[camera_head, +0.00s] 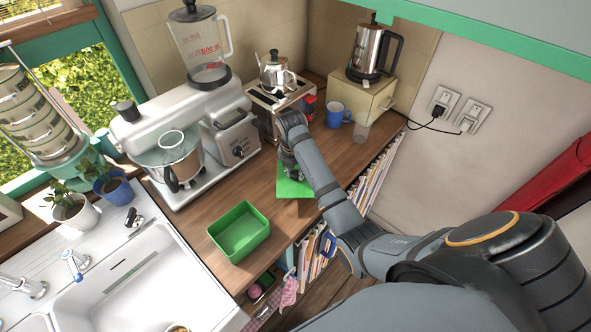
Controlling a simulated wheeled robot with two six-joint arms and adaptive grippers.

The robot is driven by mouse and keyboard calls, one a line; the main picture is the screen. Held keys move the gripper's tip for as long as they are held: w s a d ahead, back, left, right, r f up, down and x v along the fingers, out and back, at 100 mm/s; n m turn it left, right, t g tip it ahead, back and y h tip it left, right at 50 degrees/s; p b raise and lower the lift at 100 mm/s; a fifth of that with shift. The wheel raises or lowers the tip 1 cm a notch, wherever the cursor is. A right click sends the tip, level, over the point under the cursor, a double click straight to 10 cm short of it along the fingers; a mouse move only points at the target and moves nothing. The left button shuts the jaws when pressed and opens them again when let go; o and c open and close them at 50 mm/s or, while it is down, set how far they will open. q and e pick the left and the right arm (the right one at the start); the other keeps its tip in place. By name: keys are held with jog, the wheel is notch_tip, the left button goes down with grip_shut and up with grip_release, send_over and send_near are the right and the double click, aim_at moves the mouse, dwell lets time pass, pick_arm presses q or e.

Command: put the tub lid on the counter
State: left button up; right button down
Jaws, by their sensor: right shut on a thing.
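The flat green tub lid (296,189) shows under my right gripper (289,170), at the counter's front edge. My right gripper is shut on the lid and hides its far part. I cannot tell whether the lid touches the wooden counter (212,208) or hangs a little above it. The open green tub (240,231) sits on the counter to the left and nearer, apart from the lid, and looks empty. My left gripper is out of view.
A stand mixer (190,135) with a blender stands behind the tub. A toaster (272,104) with a teapot, a blue mug (336,115) and a glass (362,131) stand beyond the lid. A sink (130,285) is at the left. Books fill shelves below the counter.

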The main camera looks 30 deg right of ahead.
aim_at(296, 181)
notch_tip(296, 181, down, 3)
jog(key=shift+w+d+f+b, duration=0.1)
jog(key=shift+d+f+b, duration=0.1)
jog(key=shift+b, duration=0.2)
jog(key=shift+a+f, duration=0.1)
jog(key=shift+f, duration=0.15)
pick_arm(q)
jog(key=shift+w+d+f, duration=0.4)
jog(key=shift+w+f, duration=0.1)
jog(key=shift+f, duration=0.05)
pick_arm(e)
jog(key=shift+f, duration=0.3)
jog(key=shift+f, duration=0.1)
jog(key=shift+f, duration=0.15)
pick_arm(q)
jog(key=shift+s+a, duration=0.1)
pick_arm(e)
jog(key=shift+f, duration=0.5)
jog(key=shift+f, duration=0.25)
jog(key=c, duration=1)
grip_release()
